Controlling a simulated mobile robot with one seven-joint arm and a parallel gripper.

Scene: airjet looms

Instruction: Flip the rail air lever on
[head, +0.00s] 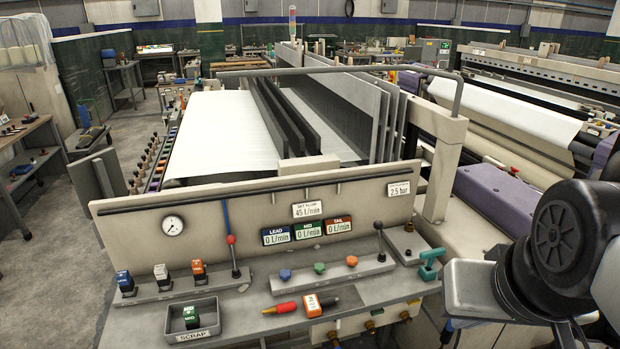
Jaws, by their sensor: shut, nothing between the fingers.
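No readable label names the rail air lever. A red-knobbed lever (233,255) stands nearly upright at the right end of the left block. A black-knobbed lever (380,240) stands tilted slightly left at the right end of the knob block. I cannot tell which of these is the rail air lever.
LEAD, MID and TAIL displays (306,231) read 0 L/min on the upright panel (130,225). A scrap tray (208,312) holds a green-labelled block. A gauge (173,225) is at left.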

